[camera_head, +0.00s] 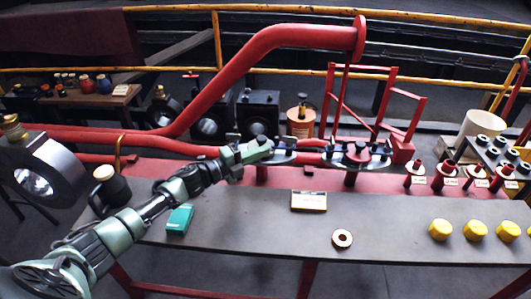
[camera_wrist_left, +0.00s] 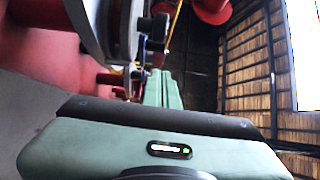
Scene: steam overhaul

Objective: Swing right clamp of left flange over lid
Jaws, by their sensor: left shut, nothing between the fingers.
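The left flange (camera_head: 288,158) is a grey disc on a red pipe stub at the back of the bench. My left gripper (camera_head: 264,147) is shut and empty, with its tips over the left side of this flange and partly covering it. In the left wrist view the shut green fingers (camera_wrist_left: 160,88) point away beside the grey disc edge (camera_wrist_left: 97,28). A dark clamp part (camera_wrist_left: 155,30) shows close to the fingertips; I cannot tell whether they touch it. The lid and the right clamp's exact position are too small to make out. My right gripper is not in view.
A second flange (camera_head: 357,158) with blue clamp parts stands to the right. A thick red pipe (camera_head: 240,65) rises behind. Yellow caps (camera_head: 440,229) stand at the right front.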

